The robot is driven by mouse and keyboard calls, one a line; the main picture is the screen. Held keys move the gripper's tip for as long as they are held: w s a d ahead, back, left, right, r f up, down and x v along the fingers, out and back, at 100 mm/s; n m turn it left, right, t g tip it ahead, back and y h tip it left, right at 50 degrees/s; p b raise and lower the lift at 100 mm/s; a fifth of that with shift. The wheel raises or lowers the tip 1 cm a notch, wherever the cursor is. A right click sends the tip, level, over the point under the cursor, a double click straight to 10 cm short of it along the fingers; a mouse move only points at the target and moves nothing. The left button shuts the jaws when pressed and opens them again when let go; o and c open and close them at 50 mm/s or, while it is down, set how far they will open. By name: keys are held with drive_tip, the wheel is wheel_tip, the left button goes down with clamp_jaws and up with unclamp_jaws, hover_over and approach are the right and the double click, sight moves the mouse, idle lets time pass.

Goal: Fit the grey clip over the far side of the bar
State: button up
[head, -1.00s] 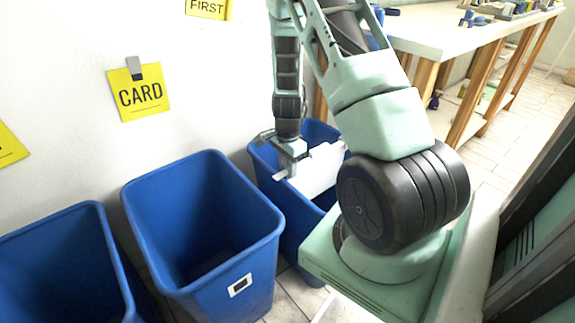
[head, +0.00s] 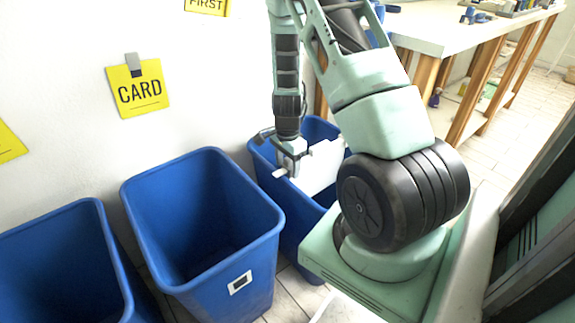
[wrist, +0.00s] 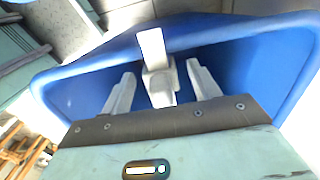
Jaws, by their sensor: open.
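In the wrist view my gripper (wrist: 161,88) is open, with one pale finger on each side of a small light grey piece (wrist: 160,84), which looks like the clip. A gap shows between each finger and this piece. A pale flat bar (wrist: 151,45) runs from it toward the bin rim; I cannot tell whether the clip is seated around the bar. In the head view my gripper (head: 288,160) is low at the near part of the right blue bin (head: 262,165), and a pale stub (head: 280,173) juts out left of it. The clip is not clear there.
A white panel (head: 322,167) stands in the right bin beside my gripper. Two more blue bins (head: 205,160) stand to the left. A yellow CARD sign (head: 140,95) hangs on the wall under a grey clip-like holder (head: 133,64). A workbench (head: 440,40) stands behind right.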

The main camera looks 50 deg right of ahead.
wheel_tip(320, 180, up, 17)
drive_tip(key=p, duration=0.4)
drive_tip(key=shift+f, duration=0.15)
drive_tip(key=a+r+n+y, duration=0.1)
drive_tip(key=a+r+n, duration=0.35)
drive_tip(key=a, duration=0.75)
drive_tip(key=a+r+n, duration=0.2)
drive_tip(key=a+n, duration=0.6)
drive_tip(key=a, duration=0.5)
drive_tip(key=s+a+r+n, duration=0.2)
drive_tip(key=s+a+n, duration=0.6)
drive_tip(key=s, duration=0.1)
drive_tip(key=s+a+r+n, duration=0.2)
drive_tip(key=s+a+n, duration=0.5)
drive_tip(key=s+n, duration=0.1)
wheel_tip(320, 180, up, 17)
drive_tip(key=p, duration=1.7)
drive_tip(key=shift+p, duration=0.4)
